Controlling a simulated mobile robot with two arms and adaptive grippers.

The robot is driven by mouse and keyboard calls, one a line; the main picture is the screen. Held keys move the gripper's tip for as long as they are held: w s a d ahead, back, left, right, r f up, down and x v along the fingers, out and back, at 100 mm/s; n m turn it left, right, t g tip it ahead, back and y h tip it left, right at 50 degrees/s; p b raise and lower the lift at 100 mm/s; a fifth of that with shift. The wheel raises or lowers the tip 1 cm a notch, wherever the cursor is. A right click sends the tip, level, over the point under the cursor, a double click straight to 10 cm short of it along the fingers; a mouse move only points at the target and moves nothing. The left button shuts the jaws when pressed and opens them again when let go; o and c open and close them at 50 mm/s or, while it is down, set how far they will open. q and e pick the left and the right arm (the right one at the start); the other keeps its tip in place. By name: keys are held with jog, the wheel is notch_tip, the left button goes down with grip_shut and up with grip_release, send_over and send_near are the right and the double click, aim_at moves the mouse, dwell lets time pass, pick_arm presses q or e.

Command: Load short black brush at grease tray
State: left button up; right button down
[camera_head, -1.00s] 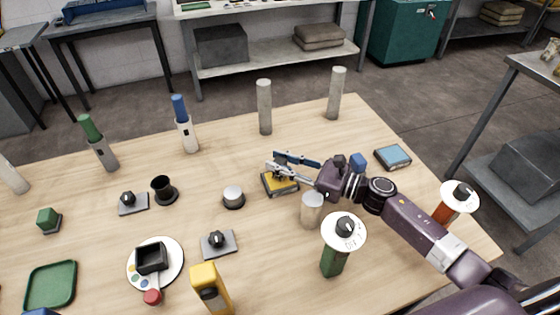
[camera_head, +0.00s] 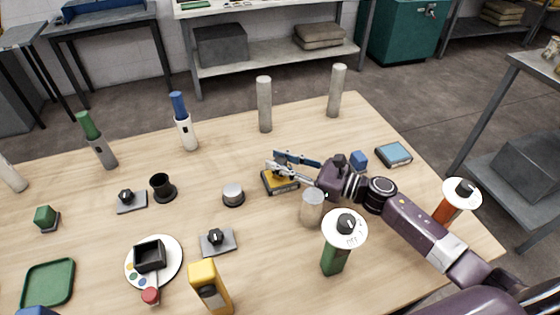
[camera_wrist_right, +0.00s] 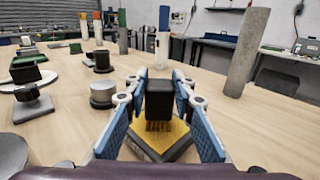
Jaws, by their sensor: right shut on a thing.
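The short black brush (camera_wrist_right: 160,98) is upright between the blue-padded fingers of my right gripper (camera_wrist_right: 160,108) in the right wrist view. Its yellowish bristles point down. Just below it lies a square grease tray (camera_wrist_right: 137,150) with a yellow surface and a dark rim. The bristle tips are at or very close to the yellow surface; I cannot tell whether they press on it. In the head view my right gripper (camera_head: 292,163) is over the yellow tray (camera_head: 270,186), and its fingers hide the brush there. My left gripper is not in view.
A blue block (camera_head: 359,160) and a blue-topped tray (camera_head: 394,154) lie to the right. Two tall grey cylinders (camera_head: 264,105) stand behind. A silver-topped round piece (camera_head: 233,194) is to the left.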

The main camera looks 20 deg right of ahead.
aim_at(280, 160)
jog(key=shift+f, duration=0.1)
dwell(0.3)
jog(key=shift+r+p, duration=2.3)
jog(key=shift+r, duration=1.3)
